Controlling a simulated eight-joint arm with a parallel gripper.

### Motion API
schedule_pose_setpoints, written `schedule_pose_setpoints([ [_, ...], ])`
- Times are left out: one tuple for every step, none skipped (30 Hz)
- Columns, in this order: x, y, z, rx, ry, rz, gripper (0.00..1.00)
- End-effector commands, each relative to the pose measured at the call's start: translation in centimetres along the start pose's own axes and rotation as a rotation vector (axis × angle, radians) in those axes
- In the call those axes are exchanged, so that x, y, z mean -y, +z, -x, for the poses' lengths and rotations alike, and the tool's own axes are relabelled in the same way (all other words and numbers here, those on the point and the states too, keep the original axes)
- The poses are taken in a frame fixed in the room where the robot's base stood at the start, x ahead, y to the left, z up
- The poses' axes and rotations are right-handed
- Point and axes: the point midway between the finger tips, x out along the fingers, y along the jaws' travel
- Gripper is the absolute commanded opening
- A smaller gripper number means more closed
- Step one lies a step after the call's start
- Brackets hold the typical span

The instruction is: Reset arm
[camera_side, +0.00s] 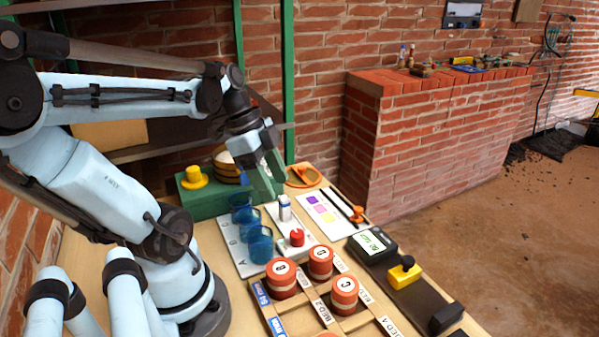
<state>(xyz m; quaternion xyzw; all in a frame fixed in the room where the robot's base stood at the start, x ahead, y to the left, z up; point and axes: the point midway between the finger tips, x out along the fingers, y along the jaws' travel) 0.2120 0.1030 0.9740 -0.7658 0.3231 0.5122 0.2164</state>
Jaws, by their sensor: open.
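My gripper (268,182) hangs from my arm with its fingers pointing down, above the back of the wooden table. Its jaws are open and I see nothing between them. It is beside a green block (205,198) that carries a yellow knob and a stack of round tan pieces. Blue transparent cups (259,244) stand on a white lettered board just below it in the picture. Whether the fingertips touch anything cannot be told.
Red lettered cylinders (344,292) sit in a wooden rack at the front. A white-and-red switch panel (297,238), a colour-swatch card (318,211), a dark display box (371,246) and a yellow block (404,272) crowd the table.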

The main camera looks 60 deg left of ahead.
Motion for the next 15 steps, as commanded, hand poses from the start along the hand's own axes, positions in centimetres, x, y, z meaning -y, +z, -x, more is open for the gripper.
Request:
schedule_pose_setpoints([
  [0.0,-0.1,-0.1,0.003,-0.003,0.006,0.58],
  [0.0,-0.2,-0.2,0.007,-0.006,0.014,0.58],
  [0.0,-0.4,-0.4,0.014,-0.012,0.029,0.58],
  [0.0,-0.6,-0.6,0.022,-0.02,0.046,0.58],
  [0.0,-0.8,-0.8,0.031,-0.03,0.066,0.58],
  [0.0,-1.3,-1.2,0.043,-0.047,0.099,0.58],
  [0.0,-1.6,-1.5,0.052,-0.063,0.128,0.58],
  [0.0,-2.0,-1.8,0.059,-0.081,0.158,0.58],
  [0.0,-2.5,-2.2,0.067,-0.109,0.199,0.58],
  [0.0,-3.0,-2.5,0.069,-0.131,0.232,0.58],
  [0.1,-3.4,-2.8,0.069,-0.154,0.265,0.58],
  [0.0,-4.0,-3.1,0.065,-0.184,0.306,0.58],
  [0.0,-4.5,-3.4,0.058,-0.206,0.337,0.58],
  [0.0,-5.0,-3.6,0.05,-0.229,0.367,0.58],
  [-0.1,-5.7,-3.9,0.033,-0.257,0.408,0.58],
])
